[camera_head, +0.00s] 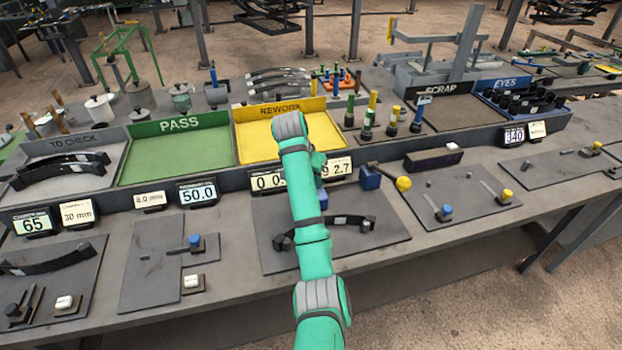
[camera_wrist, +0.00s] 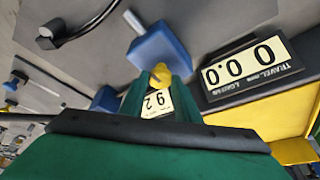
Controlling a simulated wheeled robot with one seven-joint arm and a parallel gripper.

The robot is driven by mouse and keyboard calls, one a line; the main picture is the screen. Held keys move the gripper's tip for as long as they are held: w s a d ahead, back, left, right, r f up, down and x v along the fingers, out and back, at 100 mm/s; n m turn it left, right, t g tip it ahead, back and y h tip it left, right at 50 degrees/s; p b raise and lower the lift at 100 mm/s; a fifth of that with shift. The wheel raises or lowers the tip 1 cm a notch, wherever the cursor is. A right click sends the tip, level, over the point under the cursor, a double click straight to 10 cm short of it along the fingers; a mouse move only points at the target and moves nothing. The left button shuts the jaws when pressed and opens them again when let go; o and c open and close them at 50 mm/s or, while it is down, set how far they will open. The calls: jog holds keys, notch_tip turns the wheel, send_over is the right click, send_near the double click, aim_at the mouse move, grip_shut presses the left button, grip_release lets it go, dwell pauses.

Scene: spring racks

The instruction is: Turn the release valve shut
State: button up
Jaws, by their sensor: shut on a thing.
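In the wrist view, my gripper (camera_wrist: 158,84) has its two green fingers shut on a yellow knob (camera_wrist: 160,73), which I take to be the release valve's. The knob shows between the fingertips, close to a blue block (camera_wrist: 160,52) with a pale rod. In the head view my arm covers the knob and most of my gripper; part of the blue block (camera_head: 322,198) shows beside the arm. The knob's turn angle cannot be told. The travel and load display (camera_wrist: 250,68) reads 0 0.0 on its visible part; my fingers partly cover another readout (camera_wrist: 157,103).
A dark leaf spring (camera_head: 350,222) lies on the plate below my arm. A second blue block (camera_head: 368,178) and a yellow ball knob (camera_head: 403,184) stand to the right. The yellow REWORK tray (camera_head: 262,150) and green PASS tray (camera_head: 175,160) are behind.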

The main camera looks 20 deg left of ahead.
jog(key=o, duration=1)
jog(key=shift+v, duration=2.25)
jog(key=v, duration=0.6)
jog(key=shift+r, duration=0.15)
